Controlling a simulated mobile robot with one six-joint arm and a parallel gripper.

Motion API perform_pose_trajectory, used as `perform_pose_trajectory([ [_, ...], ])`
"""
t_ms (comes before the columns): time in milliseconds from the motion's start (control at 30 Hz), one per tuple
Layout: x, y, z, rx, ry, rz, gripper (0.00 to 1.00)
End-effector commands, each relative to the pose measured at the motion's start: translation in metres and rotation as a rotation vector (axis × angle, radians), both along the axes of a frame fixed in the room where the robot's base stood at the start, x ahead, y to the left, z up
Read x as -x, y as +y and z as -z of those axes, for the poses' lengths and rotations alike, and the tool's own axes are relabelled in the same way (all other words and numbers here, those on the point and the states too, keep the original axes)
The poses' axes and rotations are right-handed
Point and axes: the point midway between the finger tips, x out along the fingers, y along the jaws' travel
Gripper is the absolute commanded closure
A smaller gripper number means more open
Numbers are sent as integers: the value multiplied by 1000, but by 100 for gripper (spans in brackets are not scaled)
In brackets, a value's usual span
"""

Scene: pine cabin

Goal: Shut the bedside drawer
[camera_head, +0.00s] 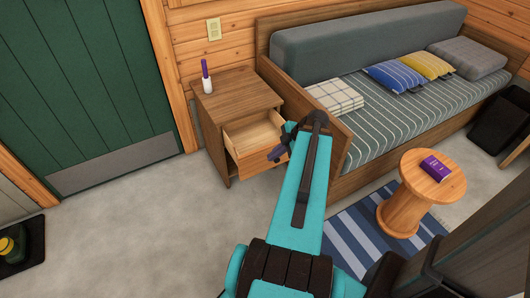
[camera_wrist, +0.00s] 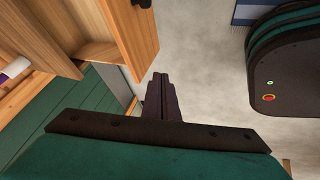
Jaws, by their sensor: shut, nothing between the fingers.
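The wooden bedside cabinet (camera_head: 236,92) stands against the log wall, and its drawer (camera_head: 252,131) is pulled out, with an empty-looking interior. My gripper (camera_head: 279,152) is shut and empty, close to the right end of the drawer front; my arm hides part of that area. In the wrist view, my gripper (camera_wrist: 161,82) points toward the floor beside the drawer front (camera_wrist: 133,32), with a gap visible between them. A dark handle (camera_wrist: 142,3) shows at the top edge of the wrist view.
A white and purple bottle (camera_head: 207,78) stands on the cabinet. A daybed (camera_head: 345,140) with cushions is to the right. A round wooden stool (camera_head: 432,176) carrying a purple box (camera_head: 436,167) stands by a striped rug (camera_head: 350,238). The floor left of the drawer is clear.

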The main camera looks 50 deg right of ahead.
Motion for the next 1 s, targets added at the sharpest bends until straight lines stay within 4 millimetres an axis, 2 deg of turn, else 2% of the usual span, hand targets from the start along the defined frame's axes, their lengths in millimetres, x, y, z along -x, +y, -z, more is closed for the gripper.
perform_pose_trajectory([
  [100,15,-22,-14,60,-55,-25,100],
  [300,28,-39,-27,118,-101,-56,100],
  [733,29,-40,-28,125,-105,-60,100],
  [1000,25,-39,-21,124,-105,-59,100],
])
